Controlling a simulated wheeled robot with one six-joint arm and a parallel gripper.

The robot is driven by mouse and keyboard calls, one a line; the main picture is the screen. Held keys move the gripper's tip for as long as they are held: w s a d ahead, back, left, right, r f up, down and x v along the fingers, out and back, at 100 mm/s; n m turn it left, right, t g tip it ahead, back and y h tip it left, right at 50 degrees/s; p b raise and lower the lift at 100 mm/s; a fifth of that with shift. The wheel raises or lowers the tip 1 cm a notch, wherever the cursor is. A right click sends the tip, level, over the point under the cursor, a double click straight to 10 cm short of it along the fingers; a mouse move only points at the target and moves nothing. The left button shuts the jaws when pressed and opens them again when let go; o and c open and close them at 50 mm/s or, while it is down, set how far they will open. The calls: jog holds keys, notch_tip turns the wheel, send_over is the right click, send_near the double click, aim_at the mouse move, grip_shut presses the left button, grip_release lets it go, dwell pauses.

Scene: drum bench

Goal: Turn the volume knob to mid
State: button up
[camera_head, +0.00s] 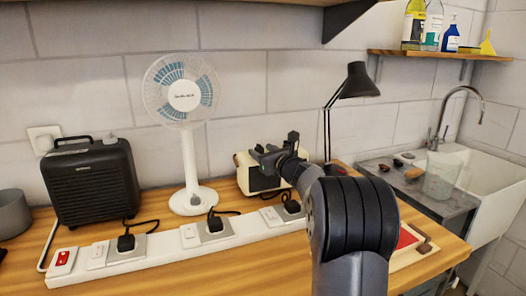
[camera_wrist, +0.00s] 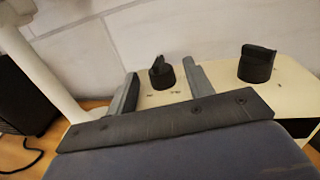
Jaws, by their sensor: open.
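A cream box-shaped device (camera_head: 244,178) stands on the bench behind the power strip. Its cream face (camera_wrist: 222,88) in the wrist view carries two black knobs, a left knob (camera_wrist: 162,76) and a right knob (camera_wrist: 257,67), each with a raised grip bar. No label is readable, so I cannot tell which is the volume knob. My gripper (camera_head: 276,147) is at the device, and its open fingers (camera_wrist: 160,70) stand on either side of the left knob with gaps showing. The right knob is outside the fingers.
A white fan (camera_head: 189,165) stands left of the device, with a black heater-like box (camera_head: 91,183) farther left. A long white power strip (camera_head: 160,246) with plugs and cords runs in front. A black desk lamp (camera_head: 358,82) is behind right; a sink (camera_head: 487,172) is at right.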

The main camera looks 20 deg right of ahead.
jog(key=shift+w, duration=0.15)
jog(key=c, duration=1)
jog(key=shift+o, duration=0.2)
jog(key=shift+a+f+h+b, duration=0.1)
jog(key=shift+h+b, duration=0.2)
jog(key=shift+b, duration=0.25)
